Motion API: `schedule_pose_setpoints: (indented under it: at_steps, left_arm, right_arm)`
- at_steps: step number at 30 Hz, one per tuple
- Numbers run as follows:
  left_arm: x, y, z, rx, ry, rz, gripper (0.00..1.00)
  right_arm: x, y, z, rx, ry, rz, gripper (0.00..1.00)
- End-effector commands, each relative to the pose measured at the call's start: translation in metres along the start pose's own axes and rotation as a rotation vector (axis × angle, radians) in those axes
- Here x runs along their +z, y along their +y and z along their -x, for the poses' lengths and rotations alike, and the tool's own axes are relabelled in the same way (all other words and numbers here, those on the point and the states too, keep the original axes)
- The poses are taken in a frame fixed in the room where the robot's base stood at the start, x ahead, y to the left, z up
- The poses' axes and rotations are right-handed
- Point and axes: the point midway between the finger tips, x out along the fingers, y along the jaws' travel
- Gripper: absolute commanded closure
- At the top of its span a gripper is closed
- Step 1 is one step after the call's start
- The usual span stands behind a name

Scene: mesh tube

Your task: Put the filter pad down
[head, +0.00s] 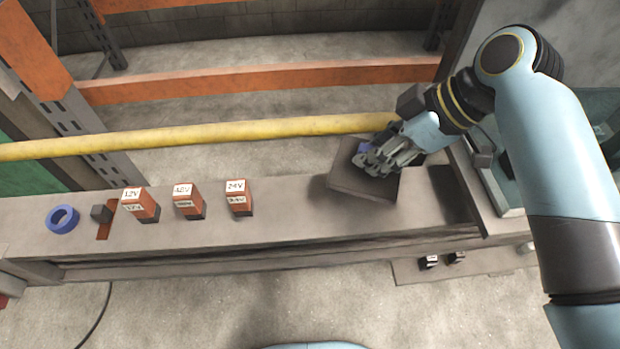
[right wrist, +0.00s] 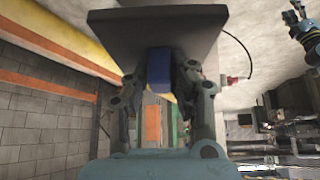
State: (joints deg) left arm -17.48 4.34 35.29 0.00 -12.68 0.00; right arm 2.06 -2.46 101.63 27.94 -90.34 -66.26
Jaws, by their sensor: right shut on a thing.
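The filter pad is a dark grey square slab (head: 362,187) with a small blue grip block (head: 364,148) on it. My right gripper (head: 378,168) is shut on the blue block, over the right part of the grey bench. In the right wrist view the blue block (right wrist: 159,68) sits between the fingers, and the slab (right wrist: 155,30) spans beyond them. I cannot tell whether the slab touches the bench top. My left gripper is not in the head view; what looks like it shows small at the upper right of the right wrist view (right wrist: 297,18), its jaws unclear.
A yellow pipe (head: 200,136) runs behind. Bare bench lies between the rightmost orange block and the slab.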

Motion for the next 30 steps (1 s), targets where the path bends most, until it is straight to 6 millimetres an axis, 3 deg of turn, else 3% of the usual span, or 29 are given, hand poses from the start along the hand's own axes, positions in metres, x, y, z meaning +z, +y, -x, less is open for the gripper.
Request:
schedule_pose_setpoints:
  at_steps: [5, 9, 21, 30]
  left_arm:
    - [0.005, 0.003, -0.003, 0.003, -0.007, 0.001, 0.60]
    - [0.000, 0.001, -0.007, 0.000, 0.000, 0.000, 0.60]
    - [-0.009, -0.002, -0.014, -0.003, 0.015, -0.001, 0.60]
    - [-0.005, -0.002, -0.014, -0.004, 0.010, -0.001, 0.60]
  right_arm:
    - [0.009, 0.000, -0.014, -0.002, -0.001, -0.001, 1.00]
    - [0.025, 0.000, -0.038, -0.003, -0.002, -0.002, 1.00]
    - [0.052, 0.000, -0.080, 0.000, -0.001, -0.002, 1.00]
    - [0.054, 0.001, -0.083, 0.002, 0.000, -0.001, 1.00]
